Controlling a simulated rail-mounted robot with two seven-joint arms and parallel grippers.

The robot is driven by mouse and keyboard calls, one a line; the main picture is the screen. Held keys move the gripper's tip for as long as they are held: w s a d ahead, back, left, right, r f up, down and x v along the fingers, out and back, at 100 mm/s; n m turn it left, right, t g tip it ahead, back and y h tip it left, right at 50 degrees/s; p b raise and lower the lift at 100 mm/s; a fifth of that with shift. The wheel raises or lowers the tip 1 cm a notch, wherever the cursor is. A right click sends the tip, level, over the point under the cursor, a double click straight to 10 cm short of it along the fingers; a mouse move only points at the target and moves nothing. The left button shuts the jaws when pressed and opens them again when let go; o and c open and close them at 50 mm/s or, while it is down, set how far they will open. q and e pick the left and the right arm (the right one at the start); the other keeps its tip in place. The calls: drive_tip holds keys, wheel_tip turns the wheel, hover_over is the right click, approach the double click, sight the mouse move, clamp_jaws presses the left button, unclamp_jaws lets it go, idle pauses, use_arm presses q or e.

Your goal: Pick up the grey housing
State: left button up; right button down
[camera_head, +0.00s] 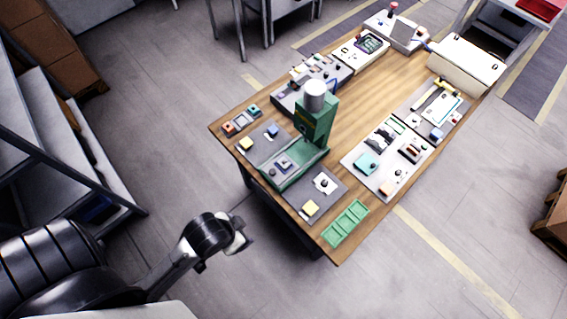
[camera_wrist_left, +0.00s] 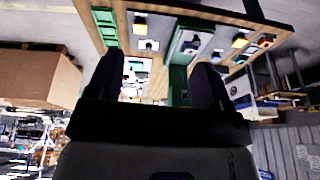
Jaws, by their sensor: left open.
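A wooden workbench (camera_head: 385,75) holds a green machine (camera_head: 316,125) topped by a grey cylinder (camera_head: 315,92). A small dark-and-blue part (camera_head: 284,163) sits on the machine's green base, and a white plate with a small dark part (camera_head: 324,183) lies to its right. I cannot tell which piece is the grey housing. My left gripper (camera_head: 243,237) is open and empty, off the bench's near edge, apart from everything on it. In the left wrist view my two dark fingers (camera_wrist_left: 158,75) stand apart, with the bench and the green machine (camera_wrist_left: 179,82) beyond them.
A green compartment tray (camera_head: 346,223) lies at the bench's near right corner. Yellow blocks (camera_head: 311,208) and orange-and-teal parts (camera_head: 240,121) lie on grey mats. Several devices line the back. Shelving (camera_head: 60,150) stands at the left. Floor between bench and shelving is clear.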

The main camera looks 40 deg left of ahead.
use_arm(q)
drive_tip(key=shift+o, duration=0.8)
drive_tip(key=w+d+f+m+g+h+b, duration=0.1)
drive_tip(key=w+d+f+b, duration=0.1)
drive_tip(key=w+f+b, duration=0.7)
drive_tip(key=n+g+y+b, duration=0.15)
drive_tip(key=g+b, duration=0.25)
drive_tip(key=b, duration=1.3)
hover_over(284, 162)
drive_tip(key=shift+m, duration=0.25)
drive_tip(key=f, duration=1.2)
drive_tip(key=shift+w+f, duration=0.25)
drive_tip(key=shift+f, duration=0.1)
wheel_tip(284, 162, down, 4)
drive_tip(key=shift+s+b, duration=0.15)
drive_tip(key=shift+b, duration=0.15)
drive_tip(key=shift+f, duration=0.35)
